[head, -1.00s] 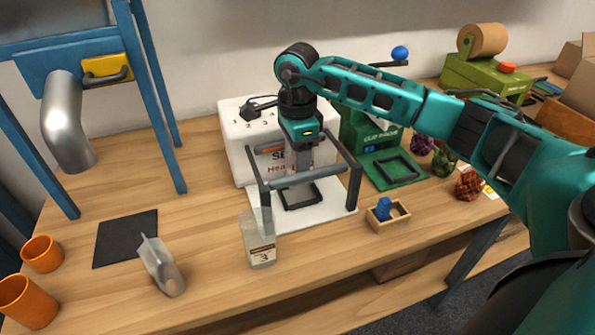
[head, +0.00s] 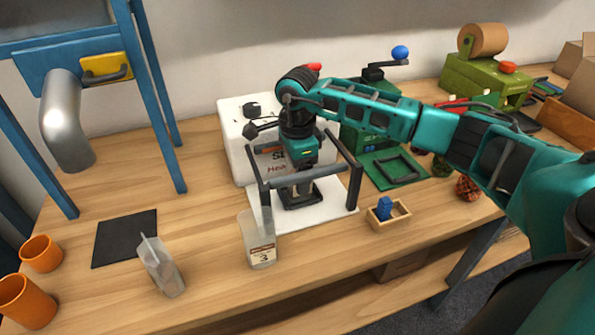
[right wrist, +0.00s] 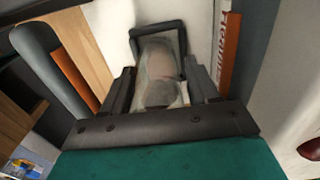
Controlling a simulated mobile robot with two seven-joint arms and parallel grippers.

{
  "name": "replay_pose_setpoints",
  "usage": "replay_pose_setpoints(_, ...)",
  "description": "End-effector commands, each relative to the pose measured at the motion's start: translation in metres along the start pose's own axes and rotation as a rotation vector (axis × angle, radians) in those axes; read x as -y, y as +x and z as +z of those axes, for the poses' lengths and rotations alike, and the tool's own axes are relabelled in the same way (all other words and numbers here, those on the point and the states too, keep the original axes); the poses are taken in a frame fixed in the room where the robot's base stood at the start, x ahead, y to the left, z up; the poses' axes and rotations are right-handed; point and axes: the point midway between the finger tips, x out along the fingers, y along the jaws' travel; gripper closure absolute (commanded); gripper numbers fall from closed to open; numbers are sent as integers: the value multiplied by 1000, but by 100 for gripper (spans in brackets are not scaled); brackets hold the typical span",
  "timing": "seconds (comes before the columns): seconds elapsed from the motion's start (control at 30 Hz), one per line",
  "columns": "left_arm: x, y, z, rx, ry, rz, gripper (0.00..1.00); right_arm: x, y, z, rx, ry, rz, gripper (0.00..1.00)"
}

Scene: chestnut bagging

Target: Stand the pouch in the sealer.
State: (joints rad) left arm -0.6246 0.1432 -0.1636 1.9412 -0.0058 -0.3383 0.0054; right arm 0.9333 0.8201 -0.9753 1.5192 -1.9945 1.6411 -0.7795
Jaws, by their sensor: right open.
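A translucent pouch with brownish contents (right wrist: 158,72) is in the right wrist view, within the dark square frame (right wrist: 181,38) on the sealer's bed. From above I cannot tell how straight it stands. My right gripper (right wrist: 162,92) is open, with one finger on each side of the pouch; I cannot tell whether they touch it. In the head view the right gripper (head: 300,188) is low over the white heat sealer (head: 236,150), behind its grey front bar (head: 300,177). The arm and bar hide most of the pouch. My left gripper is out of view.
A small wooden tray with a blue piece (head: 401,213) is at the right. Orange cups (head: 41,254) are at the left.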

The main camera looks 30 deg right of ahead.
Motion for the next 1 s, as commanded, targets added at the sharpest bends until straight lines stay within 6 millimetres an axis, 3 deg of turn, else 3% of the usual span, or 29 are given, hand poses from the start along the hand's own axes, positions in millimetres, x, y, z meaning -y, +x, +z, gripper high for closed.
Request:
replay_pose_setpoints(0.17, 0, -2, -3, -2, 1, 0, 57, 1, -11, 0, 1, 0, -3, 40)
replay_pose_setpoints(0.5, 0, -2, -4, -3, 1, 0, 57, 1, -82, 0, 2, 0, -6, 40)
replay_pose_setpoints(0.7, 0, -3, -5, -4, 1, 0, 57, 1, -113, 0, 1, 0, -3, 40)
replay_pose_setpoints(1.0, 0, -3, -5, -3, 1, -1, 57, 0, -124, 0, 0, 0, 0, 40)
